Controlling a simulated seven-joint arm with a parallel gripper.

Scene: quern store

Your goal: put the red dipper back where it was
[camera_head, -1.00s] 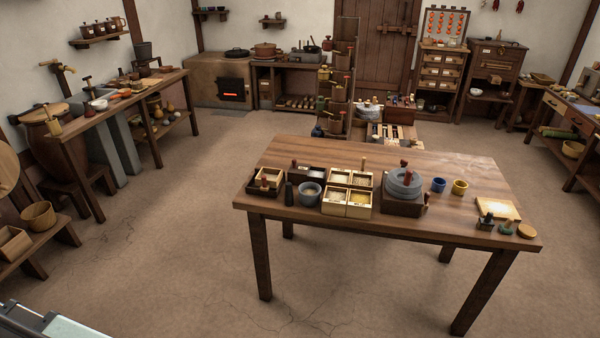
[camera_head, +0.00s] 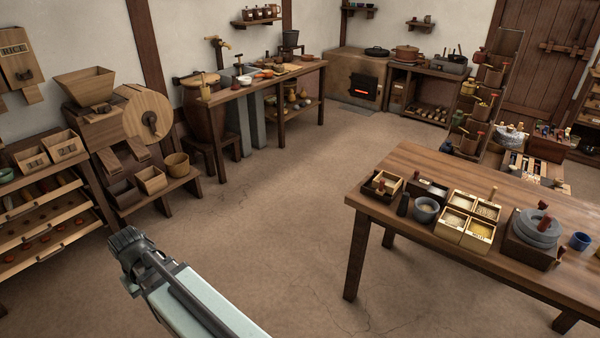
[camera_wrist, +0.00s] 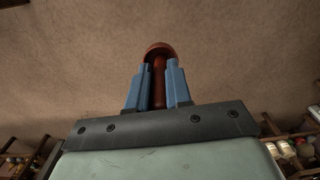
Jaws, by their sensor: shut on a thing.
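In the wrist view my gripper (camera_wrist: 159,68) is shut, its two blue fingers on either side of a dark red rod with a rounded end. I take this to be the red dipper (camera_wrist: 158,50). The brown floor is behind it. The dipper does not show in the head view, where part of my arm (camera_head: 190,295) is at the bottom left, over the floor and away from the table. I cannot tell from these frames which spot the dipper came from.
A wooden table (camera_head: 435,164) at the right bears divided boxes (camera_head: 468,222), a grey bowl (camera_head: 426,209), a stone quern (camera_head: 537,228) and a blue cup (camera_head: 581,241). A stepped stand (camera_head: 483,90) with pots is behind it. Shelves with trays (camera_head: 50,205) stand at left. The middle floor is clear.

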